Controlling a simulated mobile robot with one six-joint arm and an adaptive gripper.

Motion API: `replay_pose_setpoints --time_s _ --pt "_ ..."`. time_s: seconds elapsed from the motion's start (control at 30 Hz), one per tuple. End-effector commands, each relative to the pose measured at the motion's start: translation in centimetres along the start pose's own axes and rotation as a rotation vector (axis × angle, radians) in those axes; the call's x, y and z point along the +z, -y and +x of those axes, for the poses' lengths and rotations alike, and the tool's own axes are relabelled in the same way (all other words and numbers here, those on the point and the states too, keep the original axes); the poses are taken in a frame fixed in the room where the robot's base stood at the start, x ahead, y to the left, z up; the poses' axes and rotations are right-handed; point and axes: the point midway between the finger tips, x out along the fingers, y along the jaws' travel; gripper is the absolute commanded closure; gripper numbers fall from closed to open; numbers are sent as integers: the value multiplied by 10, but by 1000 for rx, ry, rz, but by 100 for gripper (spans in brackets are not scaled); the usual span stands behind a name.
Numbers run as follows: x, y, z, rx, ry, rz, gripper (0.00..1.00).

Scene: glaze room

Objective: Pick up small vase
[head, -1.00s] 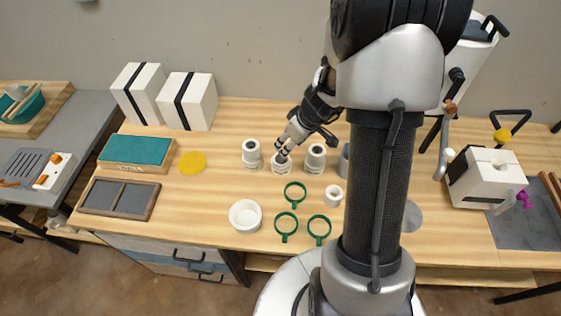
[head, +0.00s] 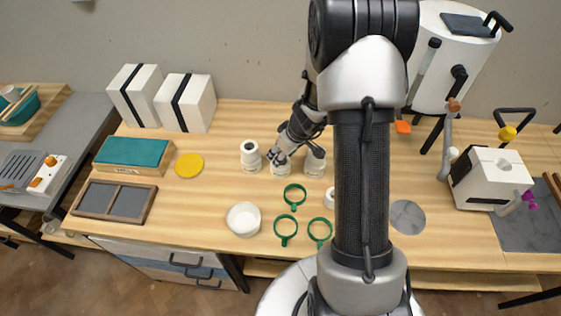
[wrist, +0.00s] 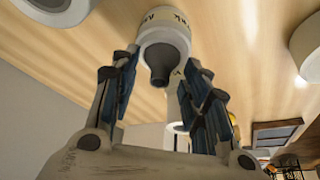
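Three small pale vases stand in a row on the wooden table. The middle one (head: 280,170) is right under my gripper (head: 277,156), and its top is hidden by the fingers. In the wrist view a whitish vase with a dark narrow neck (wrist: 163,45) lies between and just past the fingertips. My gripper (wrist: 160,68) has its fingers apart on either side of the neck. I cannot tell whether either finger touches it.
Green rings (head: 294,194) and a white bowl (head: 243,219) lie in front of the vases. A yellow disc (head: 189,165) and a teal-topped block (head: 132,152) are to the left. White boxes (head: 186,101) stand behind. My arm hides part of the table at right.

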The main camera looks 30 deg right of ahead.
Motion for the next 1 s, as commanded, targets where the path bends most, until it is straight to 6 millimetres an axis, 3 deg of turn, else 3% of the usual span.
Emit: replay_pose_setpoints --time_s 0.5,0.8,1.0 --pt "0 0 0 -1 0 0 94" --pt "-1 0 -3 0 0 0 94" --pt "-9 0 -22 0 -2 -1 95"
